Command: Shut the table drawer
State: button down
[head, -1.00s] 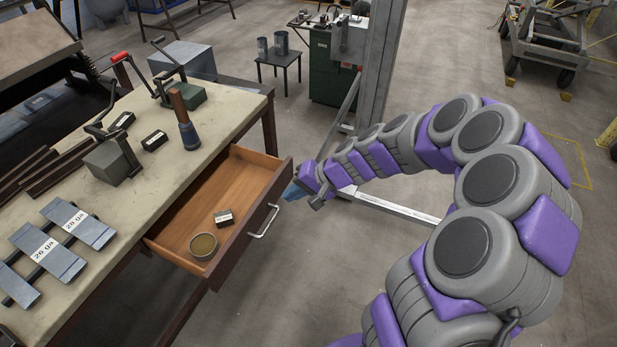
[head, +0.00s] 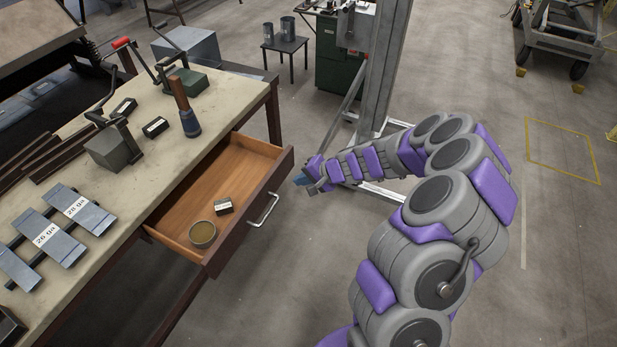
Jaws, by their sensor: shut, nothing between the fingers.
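The table drawer (head: 218,248) stands pulled out from the front of the workbench (head: 150,203). Its front is dark brown with a metal bar handle (head: 264,211), and its inside is light wood. A small round tin (head: 203,234) and a small dark labelled block (head: 223,206) lie inside the drawer. My gripper (head: 301,180) is shut and empty. In the picture it is just right of the far end of the drawer front, above the handle. A small gap shows between them; I cannot tell the exact distance.
On the bench stand a mallet (head: 184,108), labelled metal pieces (head: 78,209), a grey block (head: 113,150) and hand-cranked tools. A metal post (head: 378,70) with a floor base stands beyond my arm. The floor in front of the drawer is open.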

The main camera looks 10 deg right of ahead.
jog(key=shift+w+a+r, duration=0.1)
jog(key=shift+w+a, duration=0.3)
jog(key=shift+a, duration=0.35)
jog(key=shift+w+a+f, duration=0.1)
jog(key=shift+w+a, duration=0.3)
jog(key=shift+a, duration=0.35)
jog(key=shift+w+a+r, duration=0.1)
jog(key=shift+w+a, duration=0.3)
jog(key=shift+a, duration=0.35)
jog(key=shift+d, duration=0.55)
jog(key=b, duration=0.2)
send_near(233, 163)
jog(key=w+a, duration=0.1)
jog(key=a, duration=0.1)
jog(key=w+a+f, duration=0.1)
jog(key=w+a, duration=0.1)
jog(key=w+a+f, duration=0.1)
jog(key=a, duration=0.1)
jog(key=shift+w, duration=0.25)
jog(key=shift+w+a+r, duration=0.1)
jog(key=shift+w+a, duration=0.05)
jog(key=shift+a, duration=0.05)
jog(key=shift+r, duration=0.15)
jog(key=shift+w+d+r, duration=0.1)
jog(key=shift+r, duration=0.1)
